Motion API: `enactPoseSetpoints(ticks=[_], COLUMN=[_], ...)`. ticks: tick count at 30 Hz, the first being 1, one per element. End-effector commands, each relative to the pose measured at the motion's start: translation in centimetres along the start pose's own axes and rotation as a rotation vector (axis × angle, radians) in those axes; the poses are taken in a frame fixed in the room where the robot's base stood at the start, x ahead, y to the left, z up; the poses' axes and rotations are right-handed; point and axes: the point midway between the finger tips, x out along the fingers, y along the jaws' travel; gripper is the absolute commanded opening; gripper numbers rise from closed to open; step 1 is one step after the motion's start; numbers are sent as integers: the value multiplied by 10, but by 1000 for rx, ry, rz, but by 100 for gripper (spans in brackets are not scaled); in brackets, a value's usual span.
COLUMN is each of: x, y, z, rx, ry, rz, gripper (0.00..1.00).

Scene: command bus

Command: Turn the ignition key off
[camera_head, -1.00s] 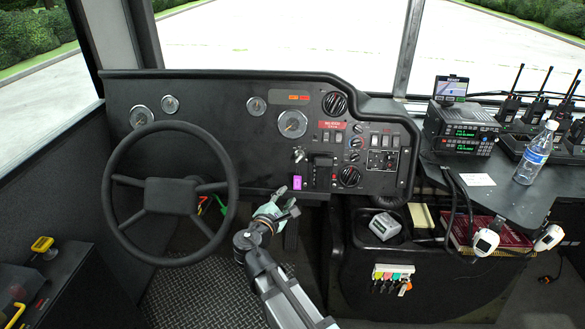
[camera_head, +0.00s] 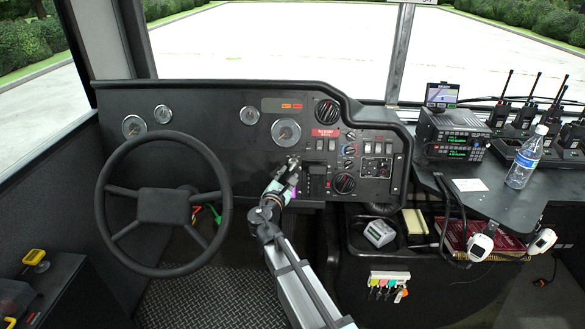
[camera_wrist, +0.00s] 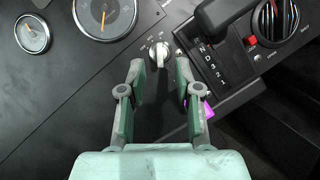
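The ignition key switch (camera_wrist: 159,50) is a silver knob on the black dashboard, seen in the wrist view just beyond and between my fingertips. My gripper (camera_wrist: 160,70) is open, one finger on each side of the line to the key, with a clear gap between the fingers. In the head view my gripper (camera_head: 293,163) is up at the dashboard panel and covers most of the key. A purple tag (camera_wrist: 206,108) shows partly behind my right finger; whether it hangs from the key is hidden.
The gear selector (camera_wrist: 222,30) with its lettered plate is close to the right of my right finger. Round gauges (camera_wrist: 104,16) lie to the upper left. The steering wheel (camera_head: 226,200) stands left of my arm. Switches and knobs (camera_head: 344,184) fill the panel to the right.

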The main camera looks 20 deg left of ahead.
Motion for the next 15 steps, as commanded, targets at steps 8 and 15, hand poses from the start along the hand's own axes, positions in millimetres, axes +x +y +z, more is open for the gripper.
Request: enactPoseSetpoints(ticks=[8,15], x=[44,56], y=[1,0], z=[0,0], rx=[0,0], ry=[-1,0], rz=[-2,0], gripper=[33,33])
